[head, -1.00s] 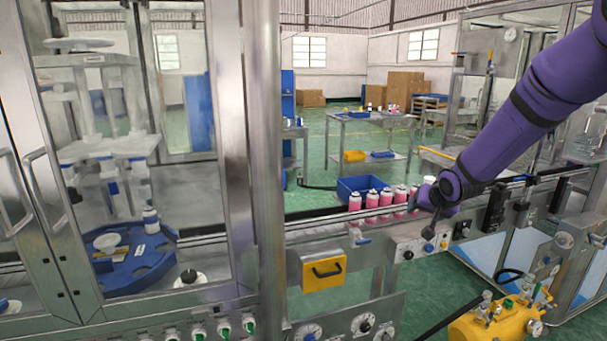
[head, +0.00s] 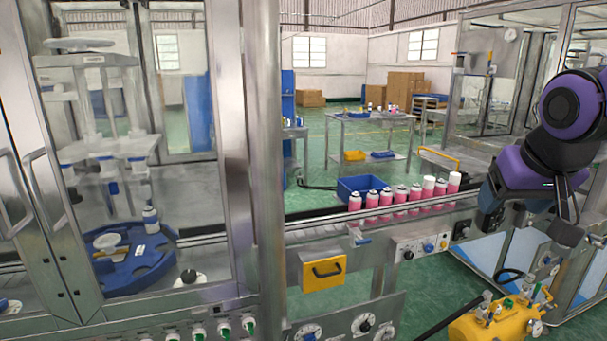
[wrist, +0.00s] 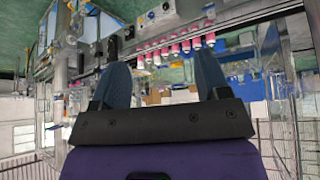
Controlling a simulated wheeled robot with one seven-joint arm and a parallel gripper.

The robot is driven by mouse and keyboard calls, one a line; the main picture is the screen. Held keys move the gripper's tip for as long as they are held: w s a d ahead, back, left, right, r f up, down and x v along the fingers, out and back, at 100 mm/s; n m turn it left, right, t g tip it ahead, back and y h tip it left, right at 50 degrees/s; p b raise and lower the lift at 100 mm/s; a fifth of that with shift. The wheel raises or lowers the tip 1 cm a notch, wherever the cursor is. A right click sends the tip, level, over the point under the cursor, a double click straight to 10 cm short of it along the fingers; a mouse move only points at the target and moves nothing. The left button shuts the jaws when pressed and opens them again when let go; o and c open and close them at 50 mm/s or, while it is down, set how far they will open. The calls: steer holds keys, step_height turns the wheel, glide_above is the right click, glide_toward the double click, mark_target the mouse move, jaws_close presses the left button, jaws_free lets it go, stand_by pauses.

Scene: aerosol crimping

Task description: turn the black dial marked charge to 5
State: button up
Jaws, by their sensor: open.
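Pink cans (head: 400,196) stand in a row on the conveyor rail. A metal post (head: 268,170) stands beside the cabinet. A yellow tank (head: 490,325) is at lower right.

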steer(key=s+a+n+g+y, duration=0.1)
steer(key=s, duration=1)
steer(key=shift+s, duration=0.4)
steer(key=shift+w, duration=0.15)
stand_by(1.9)
